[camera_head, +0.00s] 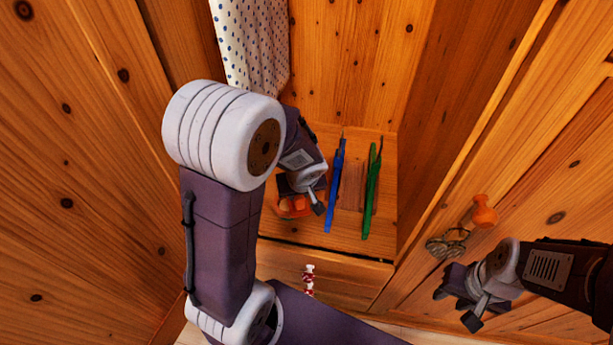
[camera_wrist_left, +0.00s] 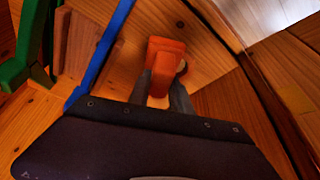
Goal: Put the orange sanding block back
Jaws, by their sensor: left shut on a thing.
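The orange sanding block (camera_wrist_left: 166,62) is between the two fingers of my left gripper (camera_wrist_left: 162,92) in the left wrist view. In the head view my left gripper (camera_head: 296,190) is low inside the wooden cabinet, at the left of its floor. Orange (camera_head: 299,203) shows just under it, partly hidden by the gripper. The left gripper is shut on the block. My right gripper (camera_head: 455,295) is at the lower right, outside the cabinet, near a door; its fingertips are too unclear to tell open from shut.
A blue thin object (camera_head: 336,185) and a green one (camera_head: 372,190) stand right of the left gripper. A dotted cloth (camera_head: 250,45) hangs at the back left. An orange knob (camera_head: 484,212) with a grey hanging item (camera_head: 446,243) is by my right gripper. A red-and-white knob (camera_head: 309,280) is below.

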